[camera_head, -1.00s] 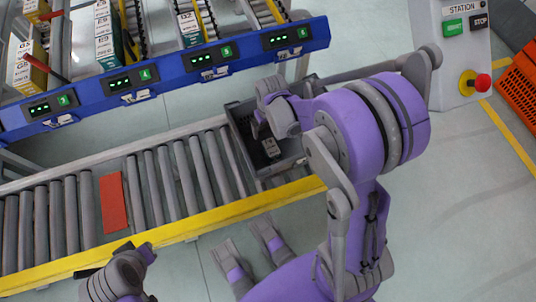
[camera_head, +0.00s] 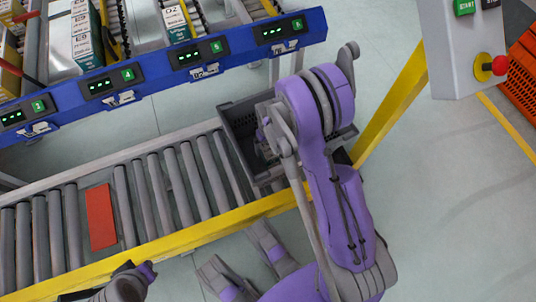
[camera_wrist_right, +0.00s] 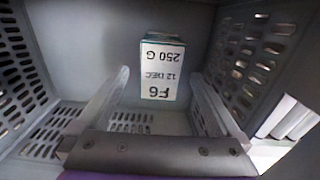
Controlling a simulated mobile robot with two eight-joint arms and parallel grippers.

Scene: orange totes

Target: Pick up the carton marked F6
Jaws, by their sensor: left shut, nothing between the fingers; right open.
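The carton marked F6 (camera_wrist_right: 163,68) stands in the grey tote, its white label upside down in the right wrist view. My right gripper (camera_wrist_right: 160,84) is open, with its two fingers on either side of the carton's near end and a gap to each side. In the head view my right gripper (camera_head: 262,140) reaches down into the grey tote (camera_head: 238,152), and my arm largely hides the carton. My left gripper (camera_head: 146,270) is shut and empty at the bottom left, in front of the conveyor.
The tote stands at the right end of the roller conveyor (camera_head: 150,195), which has a yellow front rail (camera_head: 150,243) and a red plate (camera_head: 101,216). A blue shelf beam (camera_head: 150,85) with cartons behind it runs along the back. The tote's perforated walls closely surround my right gripper.

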